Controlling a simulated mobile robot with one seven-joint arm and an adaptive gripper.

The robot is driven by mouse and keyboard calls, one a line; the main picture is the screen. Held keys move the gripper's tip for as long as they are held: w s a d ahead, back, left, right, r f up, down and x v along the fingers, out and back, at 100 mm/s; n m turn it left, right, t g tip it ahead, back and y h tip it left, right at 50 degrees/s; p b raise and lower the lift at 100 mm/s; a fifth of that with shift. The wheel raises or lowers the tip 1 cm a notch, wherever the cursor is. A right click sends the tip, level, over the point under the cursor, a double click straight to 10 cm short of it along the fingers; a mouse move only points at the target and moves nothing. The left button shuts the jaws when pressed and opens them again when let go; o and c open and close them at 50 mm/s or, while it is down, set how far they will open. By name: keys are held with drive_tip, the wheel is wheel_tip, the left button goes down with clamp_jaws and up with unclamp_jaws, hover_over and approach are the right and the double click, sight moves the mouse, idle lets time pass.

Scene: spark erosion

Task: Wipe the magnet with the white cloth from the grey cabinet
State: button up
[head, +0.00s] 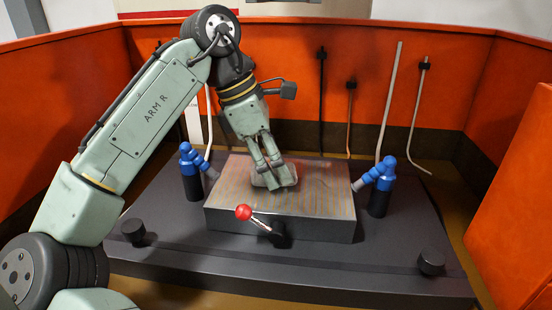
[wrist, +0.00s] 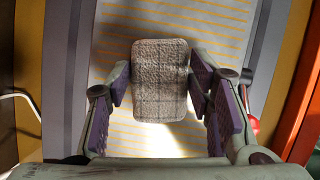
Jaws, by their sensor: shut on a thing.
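The magnet (head: 325,195) is a grey block with a yellow-striped top, set on a dark base. Its striped top fills much of the wrist view (wrist: 220,30). My gripper (head: 273,178) is over the middle of the magnet's top. It is shut on the cloth (wrist: 160,75), a whitish, rough-textured folded pad held between the purple finger pads. In the head view the cloth (head: 283,180) is at or just above the striped surface; I cannot tell if it touches. The grey cabinet is not in view.
A red-knobbed lever (head: 244,212) stands at the magnet's front. Blue nozzles stand left (head: 189,165) and right (head: 381,175) of it. Orange walls (head: 450,90) with hanging rods and tubes enclose the dark base (head: 200,255). Dark knobs sit at the base's front corners.

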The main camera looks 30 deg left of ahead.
sight(307, 191)
drive_tip(key=shift+s+d, duration=0.3)
drive_tip(key=shift+s, duration=0.25)
drive_tip(key=shift+s+d, duration=0.25)
drive_tip(key=shift+s, duration=0.3)
